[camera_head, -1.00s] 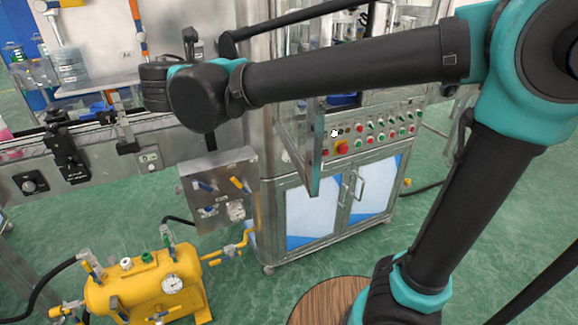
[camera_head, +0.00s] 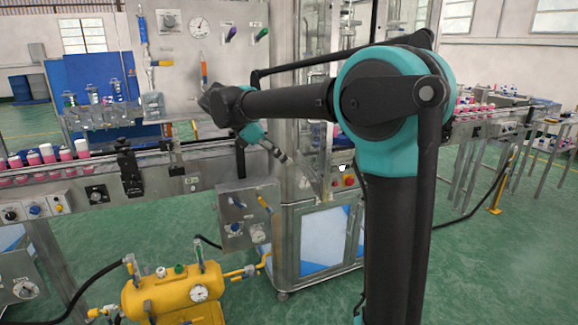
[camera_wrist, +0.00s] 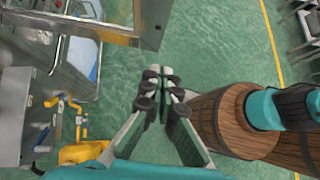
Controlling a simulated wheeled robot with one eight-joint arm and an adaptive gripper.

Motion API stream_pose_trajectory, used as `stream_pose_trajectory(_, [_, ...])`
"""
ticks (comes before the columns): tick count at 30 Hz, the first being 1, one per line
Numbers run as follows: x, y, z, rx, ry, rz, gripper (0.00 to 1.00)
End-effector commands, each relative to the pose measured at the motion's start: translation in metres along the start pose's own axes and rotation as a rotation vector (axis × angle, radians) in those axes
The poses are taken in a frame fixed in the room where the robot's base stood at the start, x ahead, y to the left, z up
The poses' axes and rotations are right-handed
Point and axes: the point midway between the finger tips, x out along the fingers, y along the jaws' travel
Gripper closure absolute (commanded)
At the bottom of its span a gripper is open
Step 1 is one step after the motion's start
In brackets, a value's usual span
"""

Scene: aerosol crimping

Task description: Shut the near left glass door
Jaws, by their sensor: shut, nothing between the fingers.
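The near left glass door (camera_head: 326,162) is a clear pane in a metal frame. It stands swung out from the front of the steel cabinet, open, with my arm covering its upper part. In the wrist view, a metal frame corner (camera_wrist: 150,22) at the top looks like the lower free corner of this door. My gripper (camera_head: 284,158) is left of the door in the head view, pointing down and right. In the wrist view my gripper (camera_wrist: 160,76) is shut and empty over the green floor, apart from the frame corner.
A control panel with a red button (camera_head: 349,181) is on the cabinet front. A valve box (camera_head: 245,218) and a yellow tank (camera_head: 172,296) stand to the left. A conveyor (camera_head: 60,182) with pink containers runs at left.

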Motion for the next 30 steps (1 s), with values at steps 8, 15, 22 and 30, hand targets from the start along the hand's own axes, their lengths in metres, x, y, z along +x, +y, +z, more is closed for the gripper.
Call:
stream_pose_trajectory(8, [0.054, 0.000, 0.000, 0.002, -0.001, 0.001, 1.00])
stream_pose_trajectory(15, [0.093, 0.000, 0.010, 0.002, -0.002, 0.001, 1.00])
stream_pose_trajectory(22, [0.109, 0.000, 0.026, 0.000, -0.001, 0.002, 1.00])
stream_pose_trajectory(30, [0.112, 0.000, 0.028, -0.001, -0.001, 0.004, 1.00])
